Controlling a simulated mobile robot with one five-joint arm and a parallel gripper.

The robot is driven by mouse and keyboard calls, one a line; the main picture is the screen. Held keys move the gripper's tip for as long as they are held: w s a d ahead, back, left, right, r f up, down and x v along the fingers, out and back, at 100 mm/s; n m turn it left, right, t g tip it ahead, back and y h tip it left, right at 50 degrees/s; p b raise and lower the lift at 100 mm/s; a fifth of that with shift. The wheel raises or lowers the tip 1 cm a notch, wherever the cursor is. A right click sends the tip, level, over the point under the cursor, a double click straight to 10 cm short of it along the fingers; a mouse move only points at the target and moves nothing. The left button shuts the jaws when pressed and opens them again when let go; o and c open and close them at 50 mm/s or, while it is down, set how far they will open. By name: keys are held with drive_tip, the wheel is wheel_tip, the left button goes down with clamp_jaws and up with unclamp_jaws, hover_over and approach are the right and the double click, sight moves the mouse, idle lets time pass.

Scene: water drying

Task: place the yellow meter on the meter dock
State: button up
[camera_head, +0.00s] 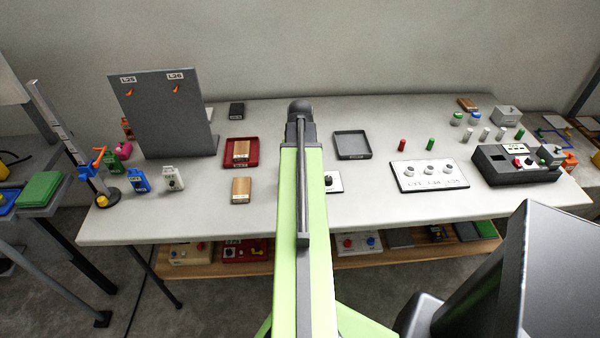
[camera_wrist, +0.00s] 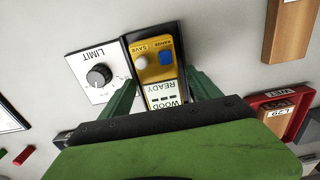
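The yellow meter (camera_wrist: 155,52) shows in the wrist view, with a white button, a blue button and a display reading WOOD READY. It lies along a dark surround (camera_wrist: 130,50), beside the white LIMIT panel (camera_wrist: 88,70) with its black knob. I cannot tell whether this dark part is the meter dock or the meter's own body. My gripper (camera_wrist: 163,78) has its green fingers on either side of the meter's lower end. Whether they touch it is unclear. In the head view my arm hides the meter; only the LIMIT panel (camera_head: 334,188) shows beside the arm.
A red tray (camera_head: 232,163) with a wooden block and another wooden block (camera_head: 241,198) lie left of my arm. An empty grey tray (camera_head: 352,145), a white panel with knobs (camera_head: 429,188) and a black device (camera_head: 490,178) stand to the right. A grey board (camera_head: 160,115) stands at the left.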

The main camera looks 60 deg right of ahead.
drive_tip(key=shift+r, duration=0.1)
wheel_tip(320, 180, up, 12)
drive_tip(key=p, duration=1.2)
drive_tip(key=w+a+n, duration=0.3)
drive_tip(key=w+a, duration=0.6)
drive_tip(key=a, duration=0.3)
drive_tip(key=w+a+n, duration=0.3)
drive_tip(key=w+a, duration=0.6)
drive_tip(key=a, duration=0.4)
drive_tip(key=w+a+n, duration=0.2)
drive_tip(key=a, duration=1)
drive_tip(key=w+a+n, duration=0.1)
drive_tip(key=a+n, duration=0.1)
drive_tip(key=a, duration=1.1)
drive_tip(key=shift+w+a+n, duration=0.3)
drive_tip(key=shift+w+n, duration=0.05)
drive_tip(key=shift+n, duration=0.05)
